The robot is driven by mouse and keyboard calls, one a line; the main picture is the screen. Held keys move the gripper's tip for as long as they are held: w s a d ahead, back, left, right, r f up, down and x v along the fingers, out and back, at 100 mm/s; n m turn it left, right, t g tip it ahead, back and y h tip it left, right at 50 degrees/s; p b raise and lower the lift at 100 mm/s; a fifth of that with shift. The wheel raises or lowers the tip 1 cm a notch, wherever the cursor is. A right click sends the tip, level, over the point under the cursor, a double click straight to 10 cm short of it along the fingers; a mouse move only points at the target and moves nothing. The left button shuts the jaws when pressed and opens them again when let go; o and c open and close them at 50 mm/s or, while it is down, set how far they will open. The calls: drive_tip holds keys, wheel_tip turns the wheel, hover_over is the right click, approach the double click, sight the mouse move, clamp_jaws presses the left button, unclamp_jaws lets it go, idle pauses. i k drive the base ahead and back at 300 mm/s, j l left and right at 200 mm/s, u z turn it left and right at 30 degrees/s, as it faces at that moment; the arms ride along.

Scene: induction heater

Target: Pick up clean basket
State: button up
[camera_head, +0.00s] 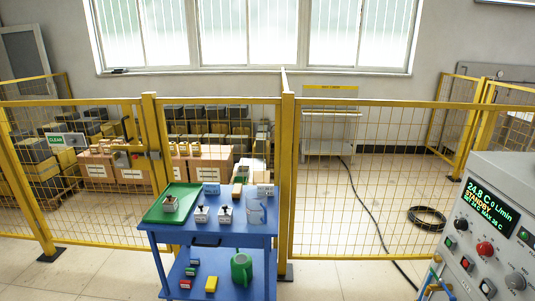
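A blue cart (208,236) stands in front of the yellow fence. On its top, a green tray (184,192) at the left holds a small basket-like container (170,204). Two small white containers with dark tops, one on the left (200,214) and one on the right (225,214), stand beside the tray. A pale, bucket-like vessel (256,211) stands at the cart's right side. I cannot read which of these is the clean basket. My gripper is not in view.
A grey control panel (490,225) stands at the right. The yellow mesh fence (370,178) runs behind the cart. The floor left of the cart is clear.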

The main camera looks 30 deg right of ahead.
sight(225, 215)
drive_tip(key=k+l+z, duration=0.35)
drive_tip(key=k+l, duration=0.5)
drive_tip(key=k, duration=0.3)
drive_tip(key=k+l+z, duration=0.35)
drive_tip(key=k+l, duration=0.65)
drive_tip(key=l, duration=0.2)
drive_tip(key=k+l, duration=0.2)
drive_tip(key=l, duration=0.15)
drive_tip(key=k+l+z, duration=0.1)
drive_tip(key=k+l, duration=0.35)
drive_tip(key=l, duration=0.25)
drive_tip(key=k+l+z, duration=0.1)
drive_tip(key=l, duration=0.25)
drive_tip(key=k+l, duration=0.25)
drive_tip(key=l, duration=0.15)
drive_tip(key=i+j+u, duration=1)
drive_tip(key=i+u, duration=0.2)
drive_tip(key=i, duration=0.15)
drive_tip(key=i+j, duration=0.2)
drive_tip(key=i, duration=0.75)
drive_tip(key=i+j+u, duration=0.15)
drive_tip(key=i, duration=0.85)
drive_tip(key=i+j+z, duration=0.2)
drive_tip(key=i, duration=0.25)
drive_tip(key=i+j+z, duration=0.2)
drive_tip(key=i, duration=0.25)
drive_tip(key=l, duration=0.1)
